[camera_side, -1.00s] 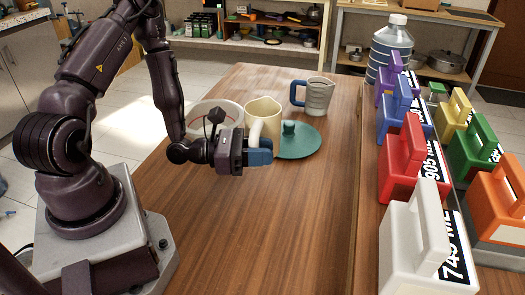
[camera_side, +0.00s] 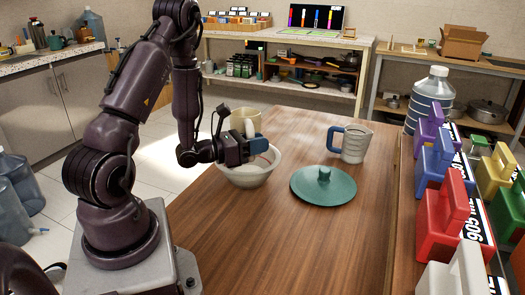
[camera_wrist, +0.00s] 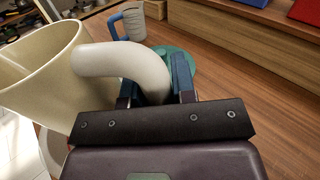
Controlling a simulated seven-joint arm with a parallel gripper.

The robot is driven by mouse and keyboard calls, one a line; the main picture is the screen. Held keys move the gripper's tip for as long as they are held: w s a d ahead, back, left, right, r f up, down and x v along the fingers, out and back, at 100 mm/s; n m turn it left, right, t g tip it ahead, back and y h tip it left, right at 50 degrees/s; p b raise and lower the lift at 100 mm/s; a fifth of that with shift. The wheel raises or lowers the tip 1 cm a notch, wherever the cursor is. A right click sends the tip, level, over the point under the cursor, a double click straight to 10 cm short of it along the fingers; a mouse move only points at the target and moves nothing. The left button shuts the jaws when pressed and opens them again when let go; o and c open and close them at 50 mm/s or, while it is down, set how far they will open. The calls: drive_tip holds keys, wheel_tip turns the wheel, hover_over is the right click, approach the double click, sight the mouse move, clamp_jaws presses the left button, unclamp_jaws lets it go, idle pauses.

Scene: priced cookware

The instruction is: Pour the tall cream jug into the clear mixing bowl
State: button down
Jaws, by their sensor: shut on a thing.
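The tall cream jug (camera_side: 245,119) is held up at the back of the clear mixing bowl (camera_side: 247,177), and looks roughly upright. My gripper (camera_side: 258,146) is shut on the jug's curved handle, its blue fingers on either side of it. In the wrist view the jug (camera_wrist: 35,80) fills the left side, and its pale handle (camera_wrist: 120,62) runs between the fingers. The whitish see-through bowl with a red line stands on the table below my gripper, partly hidden by it. The jug's contents are not visible.
A teal lid (camera_side: 323,186) lies right of the bowl. A measuring jug with a blue handle (camera_side: 355,144) stands behind it. Coloured weights with handles (camera_side: 445,205) and a large bottle (camera_side: 428,100) line the right side. The front of the table is clear.

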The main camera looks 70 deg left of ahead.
sight(251, 111)
drive_tip(key=r+n, duration=0.1)
drive_tip(key=n, duration=0.1)
drive_tip(key=r+n+g, duration=0.1)
drive_tip(key=n, duration=0.1)
drive_tip(key=r+n+h, duration=0.1)
drive_tip(key=n, duration=0.2)
drive_tip(key=shift+w+a+r, duration=0.1)
drive_tip(key=shift+a+r, duration=0.1)
drive_tip(key=shift+r, duration=0.2)
drive_tip(key=a+n, duration=0.1)
drive_tip(key=a+n+h, duration=0.1)
drive_tip(key=n, duration=0.1)
drive_tip(key=shift+w+r+g, duration=0.15)
drive_tip(key=shift+r+g, duration=0.05)
drive_tip(key=shift+g, duration=0.2)
drive_tip(key=a+n, duration=0.1)
drive_tip(key=a, duration=0.1)
drive_tip(key=a+f+n+h, duration=0.1)
drive_tip(key=a+n, duration=0.1)
drive_tip(key=w+a+n, duration=0.1)
drive_tip(key=a+n, duration=0.1)
drive_tip(key=shift+w+f+g+h, duration=0.1)
drive_tip(key=shift+f+g+h, duration=0.1)
drive_tip(key=shift+g+h, duration=0.1)
drive_tip(key=shift+w+a+r+n, duration=0.15)
drive_tip(key=shift+a+r+n, duration=0.15)
drive_tip(key=shift+a+n, duration=0.5)
idle(4.5)
